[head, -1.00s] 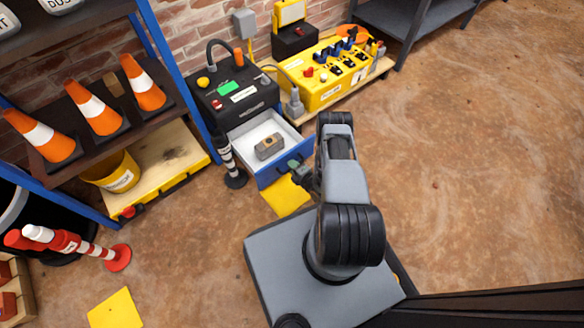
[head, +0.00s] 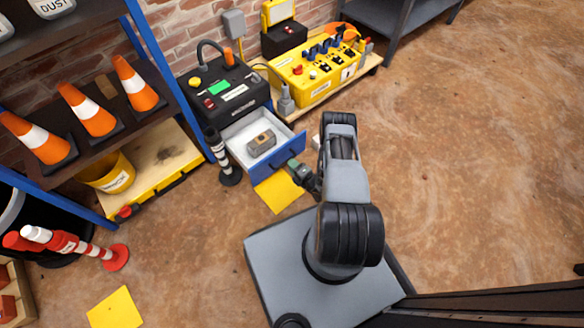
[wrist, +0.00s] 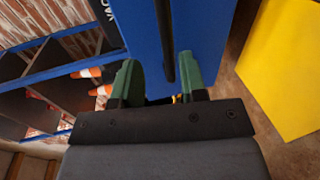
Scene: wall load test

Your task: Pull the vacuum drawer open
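The vacuum drawer (head: 288,154) stands pulled out from under the black-topped unit (head: 225,92). It has a blue front and a white inside, with a grey-brown block (head: 261,141) lying in it. My gripper (head: 294,165) is at the drawer's blue front. In the wrist view, my gripper's green fingers (wrist: 160,82) stand apart, one on each side of the dark handle strip (wrist: 165,35) on the blue front (wrist: 205,35). Blue shows between the strip and each finger, so the gripper looks open; whether the tips touch the handle is hidden.
A black-and-white post (head: 222,160) stands just left of the drawer. A yellow floor square (head: 278,192) lies below its front. A shelf with cones (head: 88,110) is at left, a yellow control box (head: 318,72) behind. The floor at right is clear.

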